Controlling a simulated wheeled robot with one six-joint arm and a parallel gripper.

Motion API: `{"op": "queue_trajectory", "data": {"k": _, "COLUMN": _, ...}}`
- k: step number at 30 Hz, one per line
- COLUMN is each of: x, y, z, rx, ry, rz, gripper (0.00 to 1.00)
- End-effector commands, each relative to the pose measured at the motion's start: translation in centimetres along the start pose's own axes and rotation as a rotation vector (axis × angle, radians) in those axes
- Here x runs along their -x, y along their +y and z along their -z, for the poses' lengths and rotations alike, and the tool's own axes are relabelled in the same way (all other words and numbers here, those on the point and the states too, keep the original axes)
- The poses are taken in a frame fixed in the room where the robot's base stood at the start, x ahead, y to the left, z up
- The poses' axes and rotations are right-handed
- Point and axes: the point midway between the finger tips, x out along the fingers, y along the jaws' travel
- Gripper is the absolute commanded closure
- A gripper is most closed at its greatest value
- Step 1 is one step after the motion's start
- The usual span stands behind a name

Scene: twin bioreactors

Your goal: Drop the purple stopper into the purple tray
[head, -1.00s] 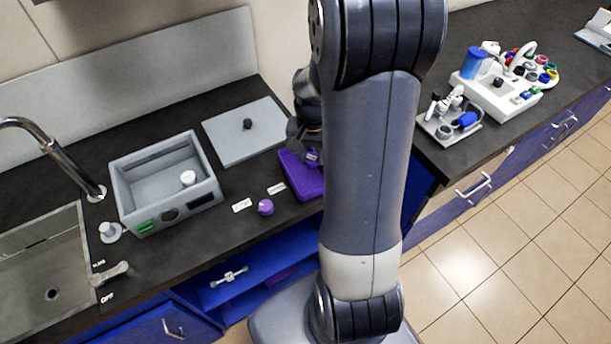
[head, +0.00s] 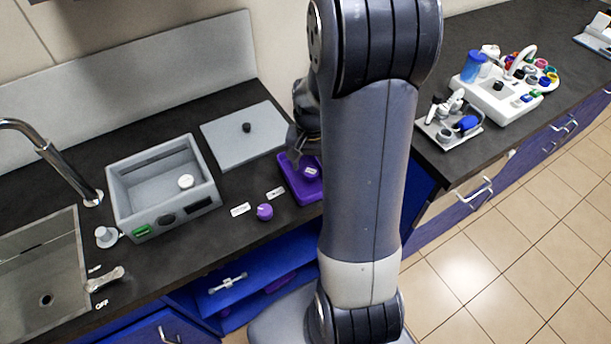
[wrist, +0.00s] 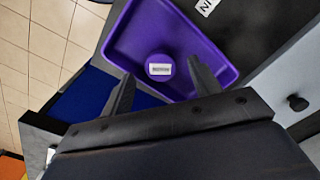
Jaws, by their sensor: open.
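The purple stopper (head: 311,172), with a white label on top, lies inside the purple tray (head: 286,178) on the dark counter. In the wrist view the stopper (wrist: 159,66) rests on the floor of the tray (wrist: 127,42), apart from the walls. My gripper (wrist: 161,70) is open, its two dark fingers spread to either side of the stopper in the picture, with nothing held. In the head view my gripper (head: 297,150) is just above the tray's back edge; my arm hides the tray's right part.
A purple knob (head: 264,211) and two white labels are left of the tray. A grey plate (head: 238,135) with a black knob lies behind. A grey bath (head: 160,185) stands farther left, beside the sink (head: 40,260). Lab equipment (head: 500,90) fills the right counter.

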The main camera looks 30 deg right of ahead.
Motion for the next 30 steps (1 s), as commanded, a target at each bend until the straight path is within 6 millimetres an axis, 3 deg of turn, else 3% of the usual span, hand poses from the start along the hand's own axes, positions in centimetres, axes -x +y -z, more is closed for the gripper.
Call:
{"op": "queue_trajectory", "data": {"k": 5, "x": 1.4, "y": 0.0, "z": 0.1, "rx": 0.0, "ry": 0.005, "rz": 0.002, "gripper": 0.41}}
{"op": "queue_trajectory", "data": {"k": 18, "x": 9.5, "y": 0.0, "z": 0.1, "rx": 0.0, "ry": 0.004, "rz": 0.001, "gripper": 0.41}}
{"op": "queue_trajectory", "data": {"k": 24, "x": 10.8, "y": 0.0, "z": 0.0, "rx": 0.0, "ry": 0.001, "rz": 0.0, "gripper": 0.41}}
{"op": "queue_trajectory", "data": {"k": 30, "x": 10.8, "y": 0.0, "z": 0.0, "rx": 0.0, "ry": 0.0, "rz": 0.0, "gripper": 0.41}}
